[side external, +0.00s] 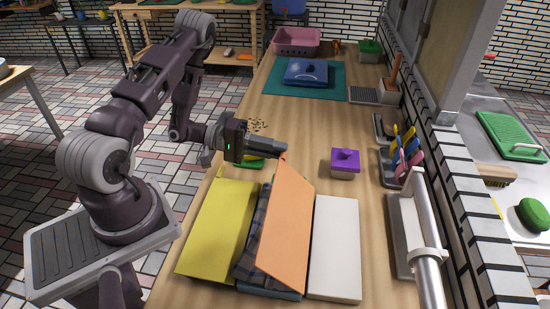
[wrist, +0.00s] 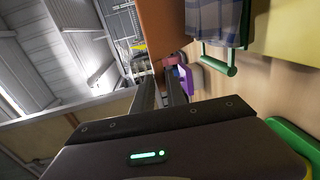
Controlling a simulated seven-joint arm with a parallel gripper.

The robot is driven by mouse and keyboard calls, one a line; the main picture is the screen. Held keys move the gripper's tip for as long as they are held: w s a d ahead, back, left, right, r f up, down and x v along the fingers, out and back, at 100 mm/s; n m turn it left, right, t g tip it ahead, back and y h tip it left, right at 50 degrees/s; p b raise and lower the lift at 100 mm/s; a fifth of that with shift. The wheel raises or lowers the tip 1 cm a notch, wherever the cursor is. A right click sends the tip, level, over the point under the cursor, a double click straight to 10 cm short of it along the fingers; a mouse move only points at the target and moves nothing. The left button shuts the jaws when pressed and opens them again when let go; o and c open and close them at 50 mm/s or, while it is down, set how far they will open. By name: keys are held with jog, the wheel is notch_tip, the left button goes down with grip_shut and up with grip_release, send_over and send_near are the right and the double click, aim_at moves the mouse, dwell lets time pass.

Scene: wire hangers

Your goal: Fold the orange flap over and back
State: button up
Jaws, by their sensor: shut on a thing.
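A folding board lies on the wooden table. Its orange flap (side external: 285,225) stands raised and tilted over the middle; in the wrist view the flap (wrist: 163,25) is at the top. My gripper (side external: 284,151) is shut at the flap's far end, on its small tab. In the wrist view my gripper (wrist: 165,80) has its fingers close together. A plaid cloth (side external: 250,245) lies beside and partly behind the flap; it also shows in the wrist view (wrist: 217,18). The yellow flap (side external: 218,228) is on the left and the white flap (side external: 335,250) on the right.
A purple-lidded box (side external: 345,163) stands right of my gripper. A green handle (wrist: 217,65) is at the cloth's end of the board. A rack with colored items (side external: 405,155) and a rail (side external: 425,235) line the right edge. A teal mat (side external: 280,91) lies farther back.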

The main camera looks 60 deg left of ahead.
notch_tip(320, 180, up, 8)
jog(key=shift+r, duration=0.15)
grip_shut()
notch_tip(320, 180, down, 12)
jog(key=shift+r, duration=0.2)
jog(key=w+d+r+g+y, duration=0.3)
jog(key=w+d+r, duration=0.2)
jog(key=r, duration=0.1)
jog(key=g+y, duration=0.6)
send_over(358, 196)
jog(key=s+a, duration=0.1)
jog(key=a, duration=0.1)
notch_tip(358, 196, down, 5)
jog(key=f, duration=0.2)
jog(key=d+f+g+y, duration=0.1)
jog(key=f, duration=0.1)
jog(key=w+d+f+g+y, duration=0.1)
jog(key=f, duration=0.1)
jog(key=shift+f, duration=0.15)
jog(key=shift+f+g+y, duration=0.3)
jog(key=shift+f, duration=0.2)
